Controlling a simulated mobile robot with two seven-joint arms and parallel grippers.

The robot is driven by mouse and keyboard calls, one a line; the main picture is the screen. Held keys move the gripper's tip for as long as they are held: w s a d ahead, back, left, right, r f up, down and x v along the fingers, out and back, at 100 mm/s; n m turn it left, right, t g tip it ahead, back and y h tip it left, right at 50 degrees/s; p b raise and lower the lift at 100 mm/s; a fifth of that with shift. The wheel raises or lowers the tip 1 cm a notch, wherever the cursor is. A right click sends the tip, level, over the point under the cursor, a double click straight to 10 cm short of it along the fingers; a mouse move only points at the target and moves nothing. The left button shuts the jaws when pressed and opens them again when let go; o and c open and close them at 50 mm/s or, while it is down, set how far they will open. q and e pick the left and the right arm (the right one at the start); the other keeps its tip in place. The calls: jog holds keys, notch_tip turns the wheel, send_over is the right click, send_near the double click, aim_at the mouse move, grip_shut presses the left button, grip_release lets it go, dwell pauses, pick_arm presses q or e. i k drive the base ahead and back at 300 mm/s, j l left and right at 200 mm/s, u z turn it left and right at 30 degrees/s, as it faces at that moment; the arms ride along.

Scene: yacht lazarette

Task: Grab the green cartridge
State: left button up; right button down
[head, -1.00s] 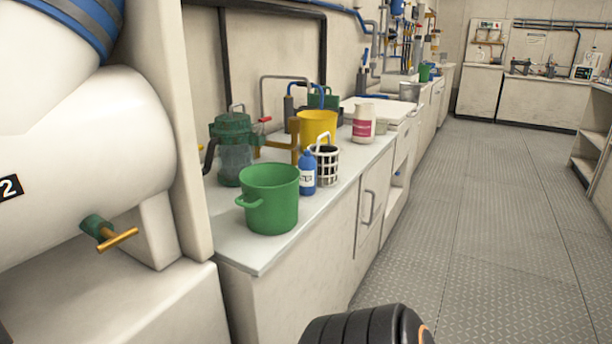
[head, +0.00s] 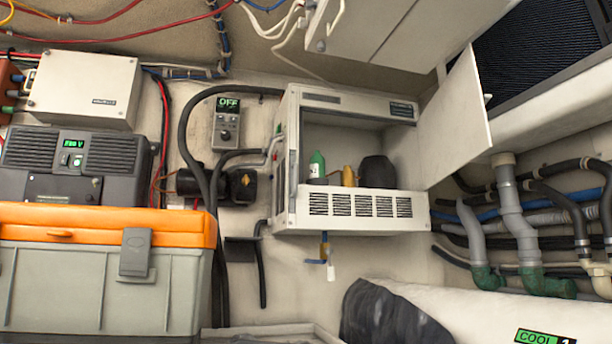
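A small green bottle-shaped item (head: 317,164), which looks like the green cartridge, stands upright at the left inside an open wall cabinet (head: 360,232) in the head view. Its lower part is hidden behind the cabinet's slotted front panel. A yellow item (head: 348,176) and a dark rounded item (head: 378,172) sit to its right in the same cabinet. Neither of my grippers shows in the head view.
The cabinet door (head: 455,125) hangs open to the right. An orange-lidded grey case (head: 100,285) and a dark power unit (head: 72,168) fill the left. Grey pipes (head: 510,215) run at the right above a white cylinder (head: 480,315). Hoses hang left of the cabinet.

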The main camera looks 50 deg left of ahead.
aim_at(316, 162)
jog(key=u, duration=1.55)
